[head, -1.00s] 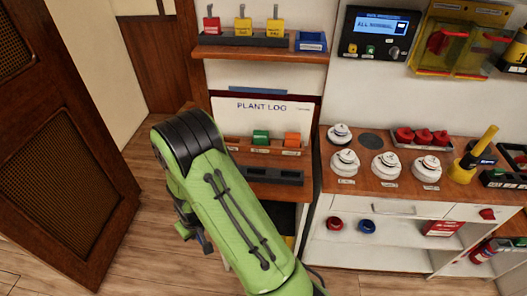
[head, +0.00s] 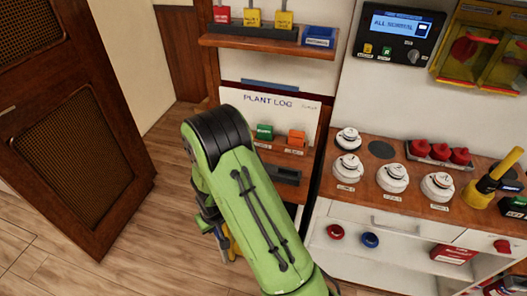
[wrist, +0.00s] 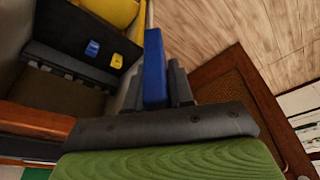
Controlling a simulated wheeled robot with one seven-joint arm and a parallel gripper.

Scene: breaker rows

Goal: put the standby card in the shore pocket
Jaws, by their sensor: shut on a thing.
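My gripper shows in the wrist view (wrist: 155,90), shut on a narrow blue card-like piece (wrist: 155,68) that stands up between the fingers. No lettering on it can be read. In the head view my green arm covers most of the gripper, which hangs low left of the shelf unit. The PLANT LOG board (head: 260,103) stands above a ledge with a green card (head: 264,131) and an orange card (head: 296,138). A dark slotted tray (head: 286,175) lies below, partly hidden by my arm. The small labels are unreadable, so I cannot tell which pocket is shore.
An upper shelf (head: 270,46) holds red and yellow tags and a blue box (head: 320,37). The right counter carries white round knobs (head: 392,178), red pieces (head: 440,151) and a yellow-handled tool (head: 492,180). A brown door (head: 75,130) stands left. Floor between is clear.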

